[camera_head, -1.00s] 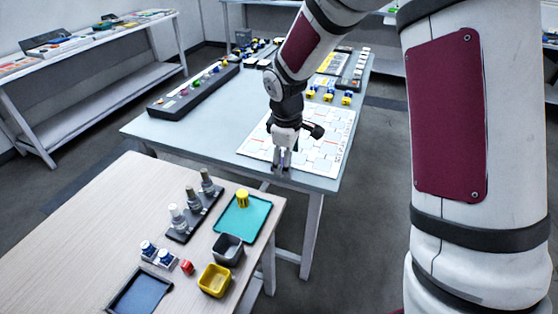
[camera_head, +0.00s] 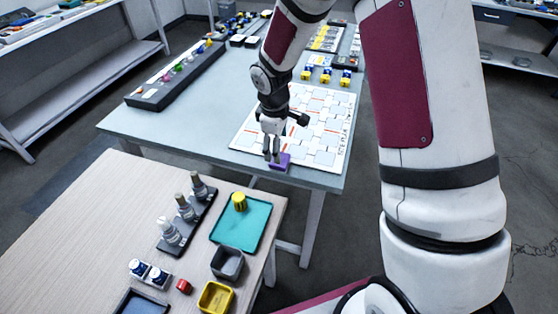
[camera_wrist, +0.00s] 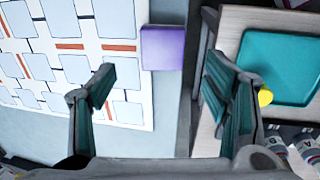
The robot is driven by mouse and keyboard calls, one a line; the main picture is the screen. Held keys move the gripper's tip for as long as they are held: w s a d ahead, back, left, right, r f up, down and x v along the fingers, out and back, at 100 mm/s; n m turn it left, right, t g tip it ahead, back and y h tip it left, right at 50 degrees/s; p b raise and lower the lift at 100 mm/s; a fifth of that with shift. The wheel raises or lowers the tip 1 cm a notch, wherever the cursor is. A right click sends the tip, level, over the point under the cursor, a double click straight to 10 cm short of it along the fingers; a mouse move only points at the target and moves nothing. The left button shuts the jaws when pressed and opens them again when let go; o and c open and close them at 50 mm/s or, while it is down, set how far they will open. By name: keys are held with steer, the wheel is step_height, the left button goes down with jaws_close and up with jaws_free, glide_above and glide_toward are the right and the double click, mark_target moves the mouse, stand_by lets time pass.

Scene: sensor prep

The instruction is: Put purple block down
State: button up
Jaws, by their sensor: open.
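The purple block (camera_head: 281,162) sits at the near edge of the blue-grey table, at the edge of the white board (camera_head: 240,143). In the wrist view the purple block (camera_wrist: 162,48) lies beyond the fingertips, between their lines, beside the corner of the white board (camera_wrist: 120,47). My gripper (camera_head: 272,156) is open just beside and above the block in the head view. In the wrist view the two fingers of my gripper (camera_wrist: 160,78) are spread apart with nothing between them.
Several yellow-blue parts (camera_head: 326,76) stand behind the board. A gap separates the tables.

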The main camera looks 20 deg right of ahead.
steer(key=shift+w+d+f, duration=0.1)
steer(key=shift+w+f, duration=0.05)
steer(key=shift+f, duration=1.1)
steer(key=shift+w+d+f, duration=0.1)
steer(key=shift+d+f, duration=0.05)
steer(key=shift+f, duration=1.1)
steer(key=shift+w+d+f, duration=0.1)
steer(key=shift+w+f, duration=0.05)
steer(key=shift+f, duration=1.1)
steer(key=c, duration=1.3)
steer(key=shift+r, duration=0.2)
steer(key=shift+c, duration=0.2)
